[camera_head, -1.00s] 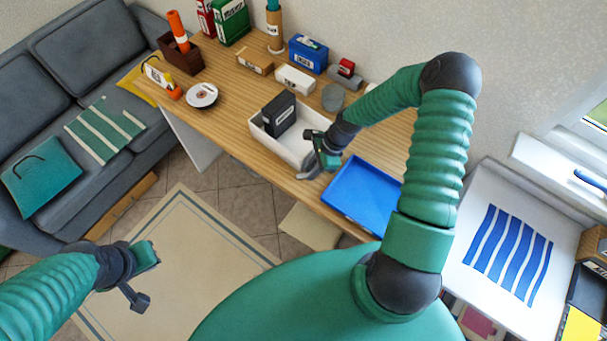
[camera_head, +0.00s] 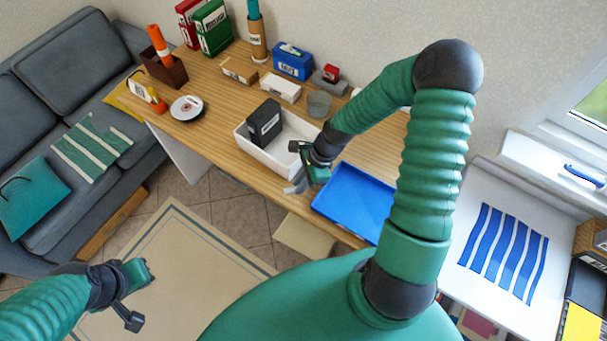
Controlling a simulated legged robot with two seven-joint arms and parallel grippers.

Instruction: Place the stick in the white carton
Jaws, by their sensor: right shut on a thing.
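My right gripper (camera_head: 297,183) is at the front right corner of an open white box (camera_head: 262,158) near the table's front edge. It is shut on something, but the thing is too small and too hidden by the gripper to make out. I cannot pick out the stick for certain. A small white carton (camera_head: 281,88) stands further back on the table, away from the gripper. The open white box holds a black box (camera_head: 264,123) standing upright.
A blue tray (camera_head: 352,200) lies right of the white box. Behind stand a blue box (camera_head: 293,60), a glass (camera_head: 319,104), a brown carton (camera_head: 240,70) and a tall cardboard tube (camera_head: 257,38). A disc (camera_head: 187,108) lies at left. Bare wood shows left of the white box.

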